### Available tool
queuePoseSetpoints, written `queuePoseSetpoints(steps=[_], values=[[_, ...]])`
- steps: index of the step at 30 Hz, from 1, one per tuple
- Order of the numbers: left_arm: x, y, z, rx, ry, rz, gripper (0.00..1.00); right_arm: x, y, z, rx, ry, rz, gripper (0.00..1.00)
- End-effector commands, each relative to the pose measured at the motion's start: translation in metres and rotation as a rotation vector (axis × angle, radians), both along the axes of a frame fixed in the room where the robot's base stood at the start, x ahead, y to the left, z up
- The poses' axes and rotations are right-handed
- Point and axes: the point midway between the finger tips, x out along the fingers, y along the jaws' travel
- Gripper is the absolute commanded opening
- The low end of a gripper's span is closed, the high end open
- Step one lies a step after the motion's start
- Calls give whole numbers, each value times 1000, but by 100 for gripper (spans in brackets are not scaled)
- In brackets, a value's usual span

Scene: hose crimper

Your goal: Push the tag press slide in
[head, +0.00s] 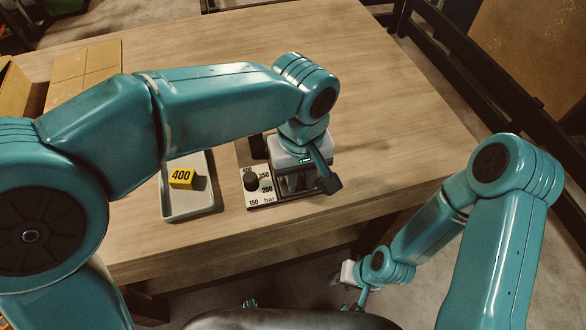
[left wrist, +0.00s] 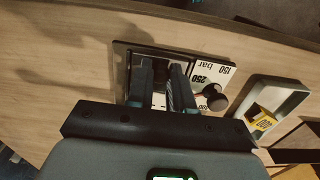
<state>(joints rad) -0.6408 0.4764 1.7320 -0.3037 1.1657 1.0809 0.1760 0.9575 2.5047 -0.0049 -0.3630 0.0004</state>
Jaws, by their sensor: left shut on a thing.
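My left gripper (head: 296,185) points down at the tag press unit at the table's front edge, right of the white dial panel (head: 258,186). In the left wrist view its two fingers (left wrist: 161,88) reach down over the dark plate of the unit (left wrist: 125,60). They are shut on a part that seems to be the tag press slide, mostly hidden by the fingers and the gripper body. How far in the slide sits cannot be told. My right gripper (head: 352,280) hangs low in front of the table, small and unclear.
The dial panel carries a black knob (head: 251,182) and bar numbers. Left of it a grey tray (head: 190,213) holds a yellow block marked 400 (head: 181,178). Cardboard (head: 84,72) lies at the back left. The right part of the wooden table (head: 395,120) is clear.

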Motion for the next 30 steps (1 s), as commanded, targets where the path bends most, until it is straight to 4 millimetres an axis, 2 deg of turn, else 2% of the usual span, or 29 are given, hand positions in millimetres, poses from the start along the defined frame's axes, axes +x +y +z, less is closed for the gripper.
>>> queuePoseSetpoints(steps=[30], values=[[21, 6, 2, -2, -3, 1, 0, 0, 0, 11, 0, 0, 0, 43]])
